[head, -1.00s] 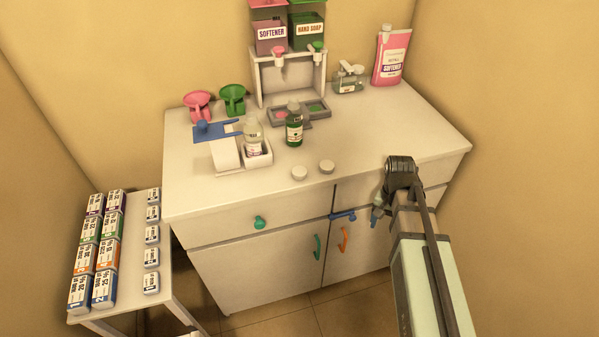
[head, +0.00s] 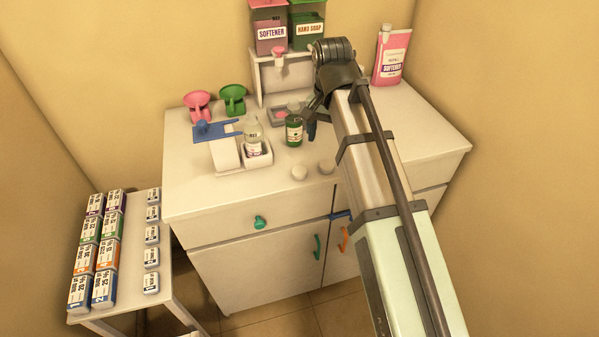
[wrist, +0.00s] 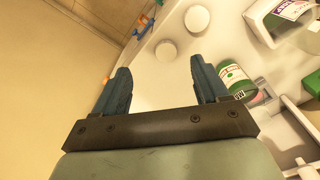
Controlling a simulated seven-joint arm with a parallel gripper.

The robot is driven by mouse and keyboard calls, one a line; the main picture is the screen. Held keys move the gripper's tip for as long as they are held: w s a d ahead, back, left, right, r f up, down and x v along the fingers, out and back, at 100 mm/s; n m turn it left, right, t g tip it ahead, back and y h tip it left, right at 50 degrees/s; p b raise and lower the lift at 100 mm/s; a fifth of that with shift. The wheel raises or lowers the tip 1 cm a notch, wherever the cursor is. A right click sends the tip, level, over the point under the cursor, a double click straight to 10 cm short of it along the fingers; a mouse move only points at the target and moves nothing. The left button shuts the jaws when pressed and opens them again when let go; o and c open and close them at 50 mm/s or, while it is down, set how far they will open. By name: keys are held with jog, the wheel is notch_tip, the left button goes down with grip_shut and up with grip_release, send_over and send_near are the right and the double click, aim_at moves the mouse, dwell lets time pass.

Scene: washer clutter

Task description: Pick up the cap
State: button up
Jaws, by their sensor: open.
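Two round white caps lie flat and apart near the front edge of the counter: a left cap (head: 299,172) and a right cap (head: 326,166). In the wrist view, one white cap (wrist: 197,18) is near the top and another (wrist: 166,51) is lower, in line with the space between my fingers. My gripper (wrist: 161,68) is open, with nothing between its two dark blue fingers. In the head view, it hangs over the counter beside the green bottle, behind the right cap, and my arm partly hides it.
The green bottle (head: 294,132) stands close to my fingers. A dispenser stand (head: 260,85) is behind. The counter's front left is clear.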

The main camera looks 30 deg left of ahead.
jog(key=r+n, duration=0.1)
jog(key=r, duration=0.1)
send_over(299, 171)
jog(key=shift+f, duration=7.1)
jog(key=shift+c, duration=0.3)
jog(key=c, duration=1.1)
